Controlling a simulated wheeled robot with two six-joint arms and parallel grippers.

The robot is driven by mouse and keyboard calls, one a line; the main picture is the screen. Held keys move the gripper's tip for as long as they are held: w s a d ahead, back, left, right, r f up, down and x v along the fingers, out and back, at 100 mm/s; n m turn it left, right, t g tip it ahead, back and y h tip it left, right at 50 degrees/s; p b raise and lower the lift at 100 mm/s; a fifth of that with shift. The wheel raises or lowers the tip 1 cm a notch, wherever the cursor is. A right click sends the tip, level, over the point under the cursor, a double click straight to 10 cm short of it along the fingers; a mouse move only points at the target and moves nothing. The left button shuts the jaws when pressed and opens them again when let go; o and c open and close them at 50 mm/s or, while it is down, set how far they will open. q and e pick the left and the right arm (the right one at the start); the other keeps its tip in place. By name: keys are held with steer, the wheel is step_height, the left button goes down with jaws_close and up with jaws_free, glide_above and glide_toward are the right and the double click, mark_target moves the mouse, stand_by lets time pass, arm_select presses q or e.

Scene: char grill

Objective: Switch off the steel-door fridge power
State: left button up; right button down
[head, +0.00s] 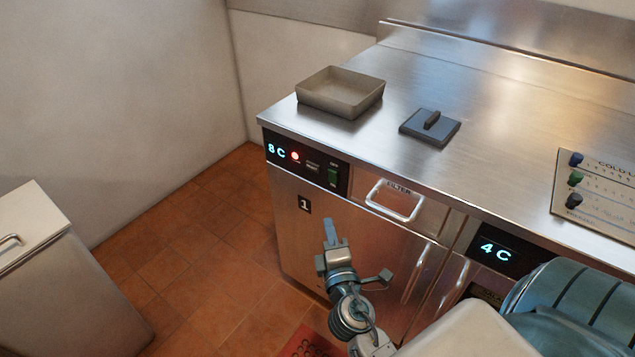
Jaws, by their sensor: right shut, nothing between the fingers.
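The steel-door fridge (295,245) stands under the steel counter, with a label "1" on its front. The switch's exact position is too small to tell. My right gripper (331,232) is shut and empty, pointing up in front of the fridge door. It is below the switch and apart from it in the picture. My left gripper is not in view.
A square metal tray (340,108) and a dark plate with a handle (430,127) lie on the counter. A filter handle (393,212) and a door handle (417,270) stick out near my right gripper. Another panel (497,252) reads "4 C".

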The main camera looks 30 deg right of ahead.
mark_target(328, 173)
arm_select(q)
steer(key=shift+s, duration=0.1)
arm_select(e)
steer(key=shift+s+d, duration=0.1)
steer(key=shift+s, duration=0.05)
